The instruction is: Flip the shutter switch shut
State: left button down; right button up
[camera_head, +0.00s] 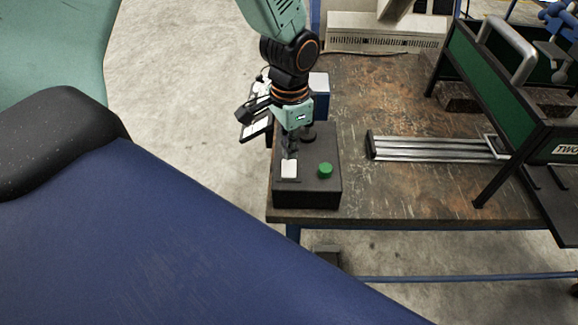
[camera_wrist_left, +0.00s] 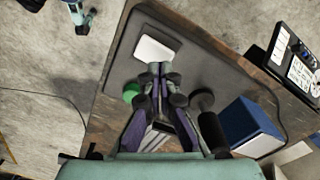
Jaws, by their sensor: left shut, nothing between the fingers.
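A dark control box (camera_head: 312,197) sits near the front left corner of the worn table. It carries a white switch (camera_head: 289,168), a green button (camera_head: 325,170) to its right and a black knob behind. My left gripper (camera_head: 290,153) is shut and empty, pointing down just behind the white switch. In the left wrist view the closed fingertips (camera_wrist_left: 160,68) are right beside the edge of the white switch (camera_wrist_left: 155,49); I cannot tell whether they touch. The green button (camera_wrist_left: 131,92) shows left of the fingers there. My right gripper is not in view.
A blue and white box (camera_wrist_left: 252,127) stands behind the control box. A metal rail (camera_head: 435,147) lies to the right on the table (camera_head: 390,205), near a green-panelled frame (camera_head: 510,75). The table's front edge is close to the control box.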

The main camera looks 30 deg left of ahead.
pick_arm(q)
jog(key=shift+s, duration=0.15)
dwell(0.3)
jog(key=shift+f, duration=0.2)
jog(key=shift+f, duration=0.2)
jog(key=shift+f, duration=0.15)
dwell(0.3)
